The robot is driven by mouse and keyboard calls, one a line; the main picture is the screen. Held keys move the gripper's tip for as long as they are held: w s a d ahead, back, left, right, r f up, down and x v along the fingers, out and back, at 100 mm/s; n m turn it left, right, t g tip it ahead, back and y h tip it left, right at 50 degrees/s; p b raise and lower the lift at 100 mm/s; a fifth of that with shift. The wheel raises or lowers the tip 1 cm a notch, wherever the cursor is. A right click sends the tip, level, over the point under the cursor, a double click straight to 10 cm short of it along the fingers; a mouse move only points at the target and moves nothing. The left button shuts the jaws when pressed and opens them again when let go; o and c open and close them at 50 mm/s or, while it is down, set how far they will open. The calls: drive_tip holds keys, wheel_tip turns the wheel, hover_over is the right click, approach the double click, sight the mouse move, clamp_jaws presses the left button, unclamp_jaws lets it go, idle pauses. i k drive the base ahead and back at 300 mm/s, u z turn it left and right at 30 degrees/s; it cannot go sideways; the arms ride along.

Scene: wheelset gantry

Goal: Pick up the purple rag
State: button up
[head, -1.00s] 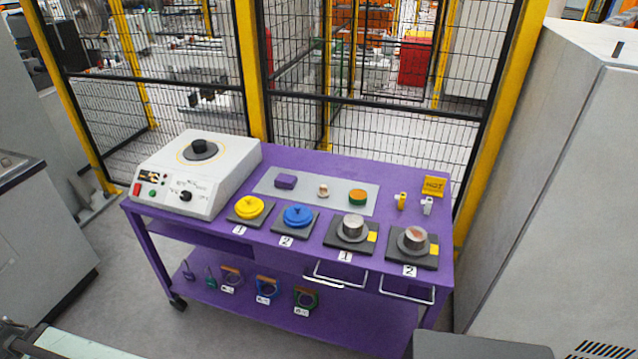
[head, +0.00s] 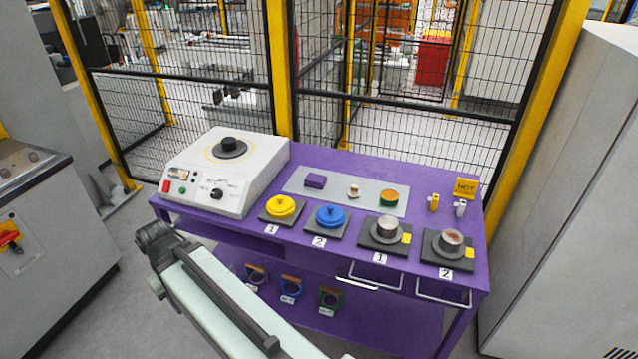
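The purple rag (head: 315,181) looks like a small folded purple block. It lies on the grey mat (head: 342,203) on top of the purple cart, left of a small pale knob-like item and a green and orange round item. My pale arm reaches up from the bottom of the head view to a dark joint at the cart's left front, well apart from the rag. I cannot make out any gripper fingers.
A white machine (head: 225,172) stands on the cart's left. Yellow (head: 281,208) and blue (head: 331,217) lidded items and two metal pots on dark pads line the front. Mesh fence stands behind, a grey cabinet (head: 560,190) at right. Handles (head: 443,298) jut from the front.

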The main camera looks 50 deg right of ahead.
sight(312, 181)
drive_tip(key=z, duration=0.05)
drive_tip(key=i, duration=1)
drive_tip(key=u, duration=0.05)
